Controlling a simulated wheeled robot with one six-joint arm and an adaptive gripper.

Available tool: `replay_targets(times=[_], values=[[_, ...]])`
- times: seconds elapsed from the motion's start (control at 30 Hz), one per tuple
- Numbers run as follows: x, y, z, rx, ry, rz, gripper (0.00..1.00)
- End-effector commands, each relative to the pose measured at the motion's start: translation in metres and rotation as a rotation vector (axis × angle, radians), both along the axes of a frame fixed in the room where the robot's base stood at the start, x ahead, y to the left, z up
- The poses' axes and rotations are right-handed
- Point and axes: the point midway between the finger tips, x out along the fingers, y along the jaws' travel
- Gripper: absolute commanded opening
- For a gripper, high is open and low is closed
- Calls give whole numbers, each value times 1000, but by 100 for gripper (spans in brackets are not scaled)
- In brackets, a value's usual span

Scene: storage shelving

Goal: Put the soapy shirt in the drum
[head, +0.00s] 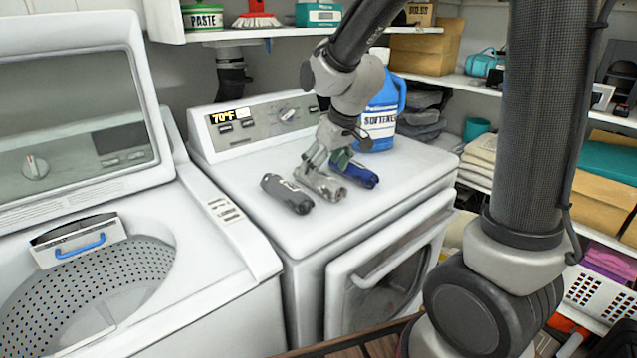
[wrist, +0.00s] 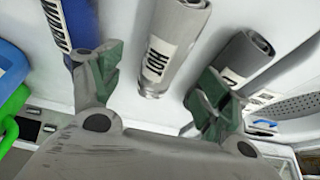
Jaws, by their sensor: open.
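Three rolled cloth bundles lie side by side on the dryer top: a dark grey one (head: 287,194), a light grey one (head: 322,184) and a blue one (head: 361,176). In the wrist view, the light grey roll (wrist: 172,40) has a "HOT" label, and the blue roll (wrist: 78,22) a partly hidden label. The dark grey roll's label (wrist: 240,60) is mostly covered by a finger. None reads as soapy. My gripper (head: 329,158) is open above the rolls, its fingers (wrist: 158,90) either side of the light grey one. The perforated drum (head: 128,262) is in the open washer at left.
A blue softener jug (head: 380,118) stands at the back right of the dryer top (head: 258,222), close to my gripper. The washer lid (head: 70,110) stands raised. A drawer with a blue handle (head: 80,245) sits at the drum's edge. Loaded shelves stand behind and right.

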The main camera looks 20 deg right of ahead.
Motion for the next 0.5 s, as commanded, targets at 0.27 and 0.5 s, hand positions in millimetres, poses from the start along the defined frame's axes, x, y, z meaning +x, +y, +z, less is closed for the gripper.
replay_targets(times=[0.27,0.5], values=[[11,9,-36,-1,2,0,77],[12,9,-38,0,0,0,77]])
